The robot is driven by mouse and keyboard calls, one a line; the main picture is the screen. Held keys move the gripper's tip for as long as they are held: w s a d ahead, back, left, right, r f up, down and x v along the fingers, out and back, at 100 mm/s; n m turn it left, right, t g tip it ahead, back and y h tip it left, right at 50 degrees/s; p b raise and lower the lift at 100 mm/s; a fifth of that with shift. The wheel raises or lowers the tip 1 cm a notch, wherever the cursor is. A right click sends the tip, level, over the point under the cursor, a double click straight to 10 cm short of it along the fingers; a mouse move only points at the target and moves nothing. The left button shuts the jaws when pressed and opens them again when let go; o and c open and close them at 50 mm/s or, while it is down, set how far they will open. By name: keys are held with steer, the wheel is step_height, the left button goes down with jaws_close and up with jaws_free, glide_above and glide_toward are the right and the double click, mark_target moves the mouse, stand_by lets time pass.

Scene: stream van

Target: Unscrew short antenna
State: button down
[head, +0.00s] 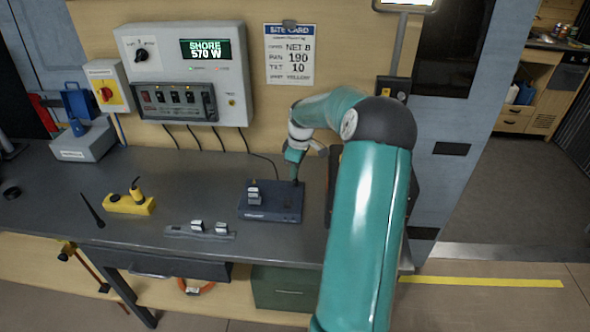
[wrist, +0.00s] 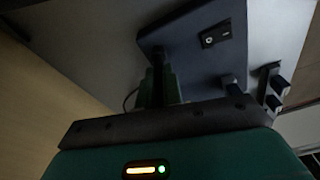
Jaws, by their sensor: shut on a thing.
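A dark blue box (head: 270,213) lies on the grey bench, with pale plugs (head: 254,196) on its left part. My gripper (head: 293,178) reaches down to the box's back right corner, shut on the short antenna. In the wrist view the antenna (wrist: 158,58) is a dark upright post at the edge of the box (wrist: 185,40), between the green fingers (wrist: 160,88). The fingers hide much of it, so I cannot tell how its foot meets the box. A black switch (wrist: 215,33) is on the box.
A long black tapered rod (head: 90,210) lies on the bench at the left, beside a yellow block (head: 130,204) with a black stub. A grey strip with white plugs (head: 198,232) lies in front. A power panel (head: 182,75) and a site card (head: 289,55) hang behind.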

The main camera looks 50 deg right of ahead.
stand_by(0.3)
steer(key=n, duration=0.4)
stand_by(0.3)
steer(key=shift+n+y, duration=0.3)
steer(key=shift+n, duration=0.8)
steer(key=shift+n+g, duration=0.3)
steer(key=shift+n, duration=0.7)
steer(key=n, duration=0.4)
steer(key=c, duration=1.6)
jaws_free()
steer(key=shift+c, duration=0.2)
steer(key=shift+a, duration=0.1)
